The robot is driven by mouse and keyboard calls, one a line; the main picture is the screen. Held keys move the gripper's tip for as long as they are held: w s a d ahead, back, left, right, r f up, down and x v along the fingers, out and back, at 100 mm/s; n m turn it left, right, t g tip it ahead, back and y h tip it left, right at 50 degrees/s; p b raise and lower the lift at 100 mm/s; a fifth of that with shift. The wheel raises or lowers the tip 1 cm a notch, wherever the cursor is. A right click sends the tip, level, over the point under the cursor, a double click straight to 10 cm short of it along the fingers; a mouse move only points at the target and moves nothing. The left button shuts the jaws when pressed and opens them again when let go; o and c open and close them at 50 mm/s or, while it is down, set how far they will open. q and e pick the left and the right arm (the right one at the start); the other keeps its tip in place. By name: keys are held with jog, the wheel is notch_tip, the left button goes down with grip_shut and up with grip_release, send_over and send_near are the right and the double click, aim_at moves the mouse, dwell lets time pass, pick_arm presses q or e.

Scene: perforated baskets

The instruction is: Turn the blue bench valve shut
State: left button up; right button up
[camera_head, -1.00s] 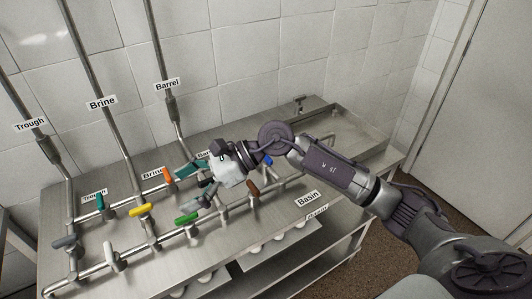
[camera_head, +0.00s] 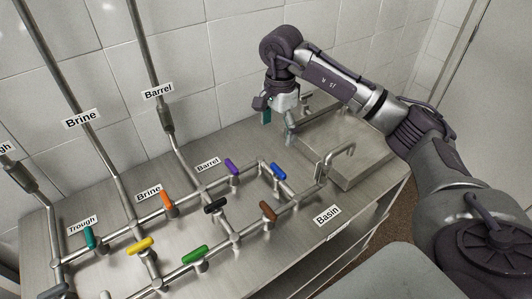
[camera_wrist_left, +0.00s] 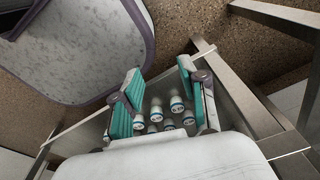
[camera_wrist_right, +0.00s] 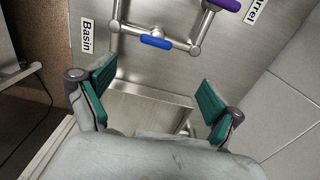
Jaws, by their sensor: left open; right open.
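The blue valve (camera_head: 279,172) sits on a short cross pipe at the right end of the bench pipework. Its handle looks in line with that pipe. The right wrist view also shows the blue handle (camera_wrist_right: 156,43), ahead of the fingers and untouched. My right gripper (camera_head: 277,119) is raised over the back of the bench near the sink, behind the blue valve in the head view. Its teal fingers (camera_wrist_right: 155,88) are spread and empty. My left gripper (camera_wrist_left: 160,72) is open and empty, low near the bench's under-shelf; the head view does not show it.
Purple (camera_head: 232,167), black (camera_head: 215,205) and brown (camera_head: 268,211) handles stand close to the blue one. Orange (camera_head: 167,201), green (camera_head: 194,254) and yellow (camera_head: 140,246) ones lie further left. A tap (camera_head: 338,155) rises by the sink. Several capped containers (camera_wrist_left: 177,105) stand below.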

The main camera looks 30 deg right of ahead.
jog(key=p, duration=0.2)
send_near(278, 169)
jog(key=shift+s+f, duration=0.25)
jog(key=shift+s, duration=0.1)
jog(key=f, duration=0.2)
jog(key=f+p, duration=0.1)
jog(key=shift+w+f, duration=0.25)
jog(key=shift+f, duration=0.15)
notch_tip(278, 169, down, 4)
jog(key=shift+r+p, duration=0.15)
jog(key=shift+p, duration=0.25)
jog(key=shift+f, duration=0.55)
jog(key=c, duration=1.1)
pick_arm(q)
jog(key=s+r, duration=0.1)
jog(key=r, duration=0.1)
jog(key=s+r, duration=0.1)
jog(key=shift+s+r, duration=0.15)
jog(key=shift+r, duration=0.25)
pick_arm(e)
jog(key=shift+c, duration=0.2)
